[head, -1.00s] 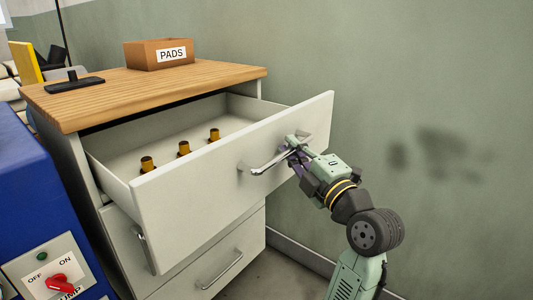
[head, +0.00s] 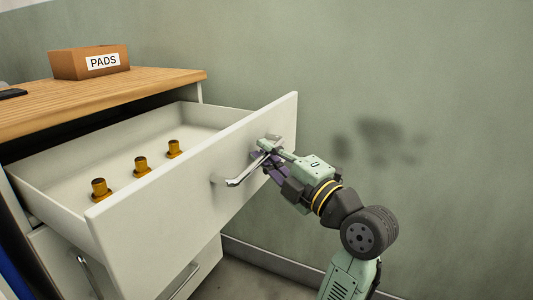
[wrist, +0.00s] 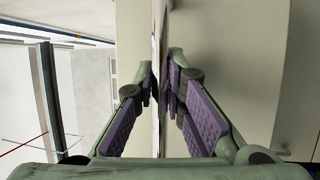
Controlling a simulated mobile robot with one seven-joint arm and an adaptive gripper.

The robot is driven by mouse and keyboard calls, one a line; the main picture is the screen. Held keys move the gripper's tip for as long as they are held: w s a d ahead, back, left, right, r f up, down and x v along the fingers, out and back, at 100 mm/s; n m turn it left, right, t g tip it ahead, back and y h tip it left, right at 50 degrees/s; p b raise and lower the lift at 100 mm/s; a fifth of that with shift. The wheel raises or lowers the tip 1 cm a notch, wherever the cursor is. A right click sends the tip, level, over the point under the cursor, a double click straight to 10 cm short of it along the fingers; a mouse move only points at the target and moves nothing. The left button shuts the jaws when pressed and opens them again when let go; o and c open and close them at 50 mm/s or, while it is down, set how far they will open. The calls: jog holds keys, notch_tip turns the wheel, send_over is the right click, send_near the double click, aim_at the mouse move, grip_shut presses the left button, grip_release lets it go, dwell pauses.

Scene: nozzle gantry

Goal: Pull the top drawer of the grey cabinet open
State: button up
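The grey cabinet's top drawer (head: 165,215) stands well out from under the wooden top, its inside in plain view. A metal bar handle (head: 238,180) is on its front. My gripper (head: 266,150) is at the far part of this handle. In the wrist view my gripper's purple-padded fingers (wrist: 160,88) are closed in on both sides of the thin handle bar (wrist: 158,130). The fingertips partly hide the grip in the head view. Several brass nozzles (head: 141,166) stand upright in the drawer.
An orange-brown box labelled PADS (head: 90,63) sits on the wooden top (head: 110,97). A lower drawer with its own handle (head: 183,281) is beneath. The green wall (head: 400,90) is behind my arm. Bare floor (head: 245,275) shows right of the cabinet.

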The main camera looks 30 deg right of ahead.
jog(key=shift+o, duration=0.7)
jog(key=shift+s, duration=0.1)
jog(key=v, duration=1.2)
